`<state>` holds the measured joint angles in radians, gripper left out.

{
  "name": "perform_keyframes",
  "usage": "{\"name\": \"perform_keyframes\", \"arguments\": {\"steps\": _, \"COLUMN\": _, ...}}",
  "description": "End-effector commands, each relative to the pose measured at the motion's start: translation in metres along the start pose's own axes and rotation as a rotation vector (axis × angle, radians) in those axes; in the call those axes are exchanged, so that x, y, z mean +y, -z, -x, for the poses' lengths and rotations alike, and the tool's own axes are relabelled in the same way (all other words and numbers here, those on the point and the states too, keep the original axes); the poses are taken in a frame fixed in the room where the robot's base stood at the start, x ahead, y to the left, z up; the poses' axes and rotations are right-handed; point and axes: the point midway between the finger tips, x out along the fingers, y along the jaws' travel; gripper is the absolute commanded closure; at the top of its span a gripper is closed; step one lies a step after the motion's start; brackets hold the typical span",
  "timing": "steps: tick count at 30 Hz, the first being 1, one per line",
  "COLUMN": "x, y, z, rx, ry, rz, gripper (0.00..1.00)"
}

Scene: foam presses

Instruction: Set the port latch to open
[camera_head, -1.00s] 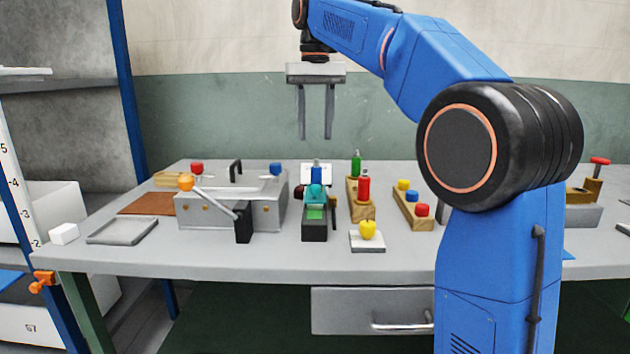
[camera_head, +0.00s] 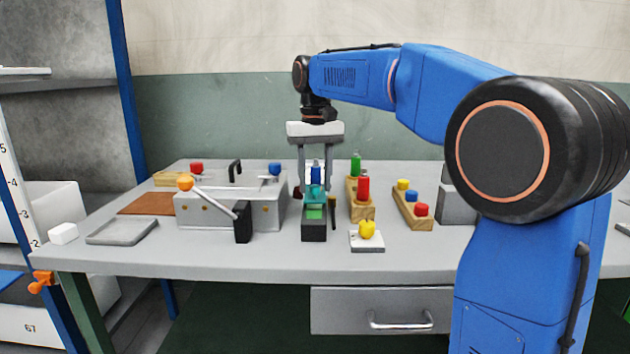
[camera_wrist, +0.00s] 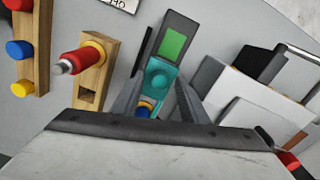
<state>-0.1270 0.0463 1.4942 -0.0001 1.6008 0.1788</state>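My gripper (camera_head: 315,188) points down over a small dark device (camera_head: 314,232) in the middle of the bench. Its two fingers are apart, one on each side of a teal part (camera_head: 315,196) and a blue-topped piece (camera_head: 316,172). The wrist view shows the device's green face (camera_wrist: 175,42), the teal part with a round knob (camera_wrist: 160,78), and the blue piece with a yellow ring (camera_wrist: 145,108) near the fingers. Contact cannot be told. Nothing here is labelled as the port latch, so I cannot tell which part it is.
Left stands a metal box (camera_head: 215,212) with an orange-ball lever (camera_head: 186,182). Close on the right are a wooden block (camera_head: 362,209) with a red-topped piece (camera_head: 362,187), a green bottle-like piece (camera_head: 356,164) and a yellow item (camera_head: 367,229). The bench front (camera_head: 200,257) is clear.

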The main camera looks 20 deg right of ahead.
Motion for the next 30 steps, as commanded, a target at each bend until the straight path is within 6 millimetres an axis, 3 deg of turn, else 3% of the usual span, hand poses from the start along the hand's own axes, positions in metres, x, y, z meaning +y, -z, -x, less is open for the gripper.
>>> {"name": "perform_keyframes", "arguments": {"steps": 7, "x": 0.0, "y": 0.0, "z": 0.0, "rx": 0.0, "ry": 0.0, "rz": 0.0, "gripper": 0.63}}
{"name": "perform_keyframes", "arguments": {"steps": 12, "x": 0.0, "y": 0.0, "z": 0.0, "rx": 0.0, "ry": 0.0, "rz": 0.0, "gripper": 1.0}}
{"name": "perform_keyframes", "arguments": {"steps": 19, "x": -0.002, "y": -0.007, "z": 0.0, "rx": 0.0, "ry": 0.0, "rz": 0.001, "gripper": 1.0}}
{"name": "perform_keyframes", "arguments": {"steps": 30, "x": -0.015, "y": -0.054, "z": 0.0, "rx": 0.0, "ry": 0.0, "rz": 0.001, "gripper": 1.0}}
